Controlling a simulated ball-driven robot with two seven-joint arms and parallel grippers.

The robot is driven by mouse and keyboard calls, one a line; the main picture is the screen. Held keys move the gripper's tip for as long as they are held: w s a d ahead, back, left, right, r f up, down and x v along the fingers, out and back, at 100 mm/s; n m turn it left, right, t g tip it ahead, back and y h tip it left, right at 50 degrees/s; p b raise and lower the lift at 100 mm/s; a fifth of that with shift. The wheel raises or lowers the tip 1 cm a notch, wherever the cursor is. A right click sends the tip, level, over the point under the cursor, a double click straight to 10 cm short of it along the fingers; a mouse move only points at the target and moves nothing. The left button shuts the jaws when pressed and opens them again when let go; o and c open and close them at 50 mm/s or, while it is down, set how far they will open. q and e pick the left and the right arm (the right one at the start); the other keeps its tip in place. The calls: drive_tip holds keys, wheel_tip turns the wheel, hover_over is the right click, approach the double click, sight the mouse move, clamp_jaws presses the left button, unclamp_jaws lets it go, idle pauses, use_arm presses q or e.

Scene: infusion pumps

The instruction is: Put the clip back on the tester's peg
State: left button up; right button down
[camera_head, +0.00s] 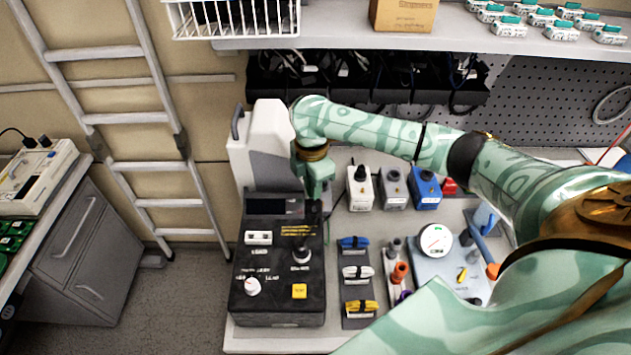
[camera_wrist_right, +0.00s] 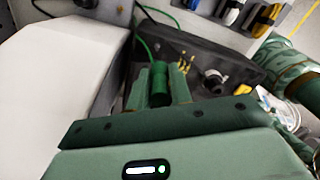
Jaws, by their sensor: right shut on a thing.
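The black tester (camera_head: 279,270) stands on the bench left of centre, with knobs, a dark screen and a yellow button on its panel. My right gripper (camera_head: 317,188) is beyond its back edge, beside the grey-white machine. In the right wrist view, my right gripper (camera_wrist_right: 159,88) is shut on a green cylindrical clip (camera_wrist_right: 160,75). A green cable (camera_wrist_right: 146,48) runs up from near it. Gold pegs (camera_wrist_right: 184,63) stand on the tester (camera_wrist_right: 205,58), a little to the right of the clip and apart from it. The clip is too hidden to make out in the head view.
The grey-white machine (camera_head: 264,140) stands close to the left of my right gripper. White, grey and blue boxes (camera_head: 425,188) stand to its right. A rack with blue, white and yellow clamps (camera_head: 357,290) sits beside the tester.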

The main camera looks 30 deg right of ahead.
sight(314, 207)
drive_tip(key=shift+w+d+f+n, duration=0.15)
drive_tip(key=shift+w+d+n, duration=0.05)
drive_tip(key=shift+d+n, duration=0.1)
drive_tip(key=shift+s+d+f+n, duration=0.1)
drive_tip(key=shift+d+n, duration=0.1)
drive_tip(key=shift+n, duration=0.3)
drive_tip(key=shift+f+b, duration=0.1)
drive_tip(key=shift+b, duration=0.2)
wheel_tip(314, 207, down, 4)
drive_tip(key=b, duration=0.6)
drive_tip(key=shift+f, duration=0.25)
use_arm(q)
wheel_tip(314, 207, down, 6)
drive_tip(key=shift+s+d, duration=0.35)
use_arm(e)
drive_tip(key=shift+r, duration=0.25)
use_arm(q)
drive_tip(key=shift+r+p, duration=0.35)
drive_tip(key=shift+p, duration=0.3)
use_arm(e)
drive_tip(key=shift+f, duration=0.2)
use_arm(q)
drive_tip(key=shift+r+p, duration=0.6)
drive_tip(key=shift+r, duration=0.05)
use_arm(e)
drive_tip(key=shift+a, duration=0.1)
